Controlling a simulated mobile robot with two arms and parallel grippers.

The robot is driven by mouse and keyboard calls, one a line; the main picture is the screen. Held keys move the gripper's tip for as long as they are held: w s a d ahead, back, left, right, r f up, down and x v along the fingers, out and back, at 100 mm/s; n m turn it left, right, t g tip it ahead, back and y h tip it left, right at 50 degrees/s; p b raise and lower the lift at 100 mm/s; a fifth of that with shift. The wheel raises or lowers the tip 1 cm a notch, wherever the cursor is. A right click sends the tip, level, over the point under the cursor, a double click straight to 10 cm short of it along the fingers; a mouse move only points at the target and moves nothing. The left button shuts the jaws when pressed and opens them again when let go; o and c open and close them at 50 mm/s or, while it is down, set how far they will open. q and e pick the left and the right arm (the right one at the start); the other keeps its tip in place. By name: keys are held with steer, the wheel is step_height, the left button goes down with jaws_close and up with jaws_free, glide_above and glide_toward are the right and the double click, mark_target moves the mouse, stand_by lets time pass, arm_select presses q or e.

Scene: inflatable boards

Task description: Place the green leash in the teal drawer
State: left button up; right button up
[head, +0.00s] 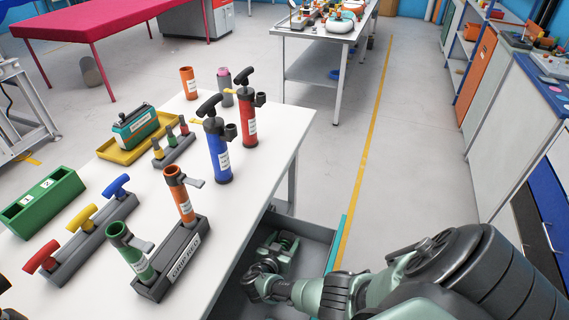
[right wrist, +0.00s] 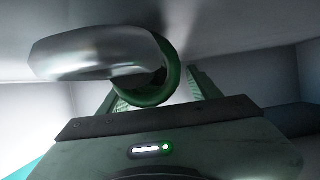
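The teal drawer (head: 343,247) is pulled out below the white table's right side; its grey inside and teal front edge show in the head view. My right gripper (head: 282,243) is down inside the drawer. In the right wrist view its two green fingers (right wrist: 160,88) stand apart. A rounded thing with a green rim and a shiny grey side, probably the green leash (right wrist: 163,87), sits at the fingers and partly covers the left one. I cannot tell whether it touches them. The leash is not distinguishable in the head view. My left gripper is not in view.
The white table (head: 250,190) carries blue (head: 217,150) and red (head: 247,115) pumps, a grey rack (head: 175,262) with orange and green pieces, a green box (head: 42,205) and a yellow tray (head: 118,152). Floor right of the drawer is clear. Cabinets line the right side.

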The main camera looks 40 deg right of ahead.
steer(key=shift+r, duration=0.15)
steer(key=shift+r+p, duration=0.15)
steer(key=shift+p, duration=0.2)
steer(key=v, duration=1.2)
steer(key=shift+s+p, duration=0.1)
steer(key=shift+p, duration=0.2)
